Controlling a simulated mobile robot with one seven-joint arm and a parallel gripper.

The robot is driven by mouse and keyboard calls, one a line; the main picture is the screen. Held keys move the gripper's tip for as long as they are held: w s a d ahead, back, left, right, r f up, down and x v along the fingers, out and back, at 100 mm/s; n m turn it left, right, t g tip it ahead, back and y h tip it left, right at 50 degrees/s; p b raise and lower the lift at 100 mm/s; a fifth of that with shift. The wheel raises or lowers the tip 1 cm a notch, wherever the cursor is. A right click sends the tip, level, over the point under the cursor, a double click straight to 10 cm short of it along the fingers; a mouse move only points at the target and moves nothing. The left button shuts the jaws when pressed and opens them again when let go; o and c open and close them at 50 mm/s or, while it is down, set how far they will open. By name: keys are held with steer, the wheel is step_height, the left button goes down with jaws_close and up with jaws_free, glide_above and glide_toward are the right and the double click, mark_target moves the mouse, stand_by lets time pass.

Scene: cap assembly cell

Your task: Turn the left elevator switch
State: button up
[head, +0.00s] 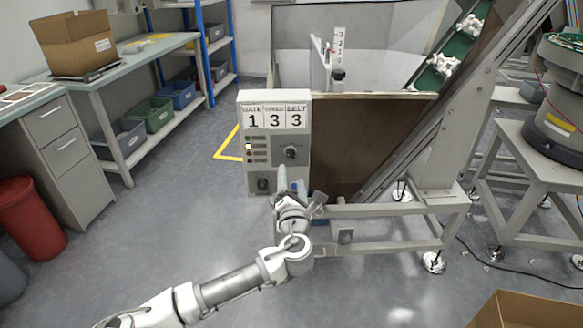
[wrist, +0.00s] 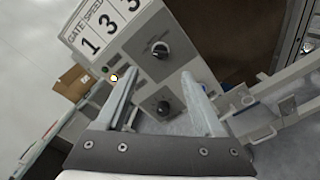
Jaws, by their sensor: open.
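A light grey control panel (head: 277,172) stands left of the brown-sided bin. It has a dark knob (head: 291,152) at right centre and a second dark knob (head: 263,184) at lower left. Neither is labelled readably as the left elevator switch. In the wrist view the panel is tilted; the upper knob (wrist: 160,49) lies beyond the fingertips and the lower-left knob (wrist: 163,107) shows between the fingers. My gripper (head: 290,182) is open in front of the panel's lower part. It also shows in the wrist view (wrist: 158,76), empty, its right finger hiding part of the panel.
Number cards above the knobs read 1, 3, 3. A yellow indicator light (head: 249,146) is lit on the panel. A metal frame (head: 380,210) stands to the right of my gripper. A cardboard box (head: 512,312) is at lower right.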

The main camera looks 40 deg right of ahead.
mark_target(291, 155)
steer(key=b+x, duration=0.3)
steer(key=x, duration=0.7)
steer(key=shift+s+d+b, duration=0.1)
steer(key=shift+s+b, duration=0.05)
steer(key=shift+b, duration=0.2)
jaws_close()
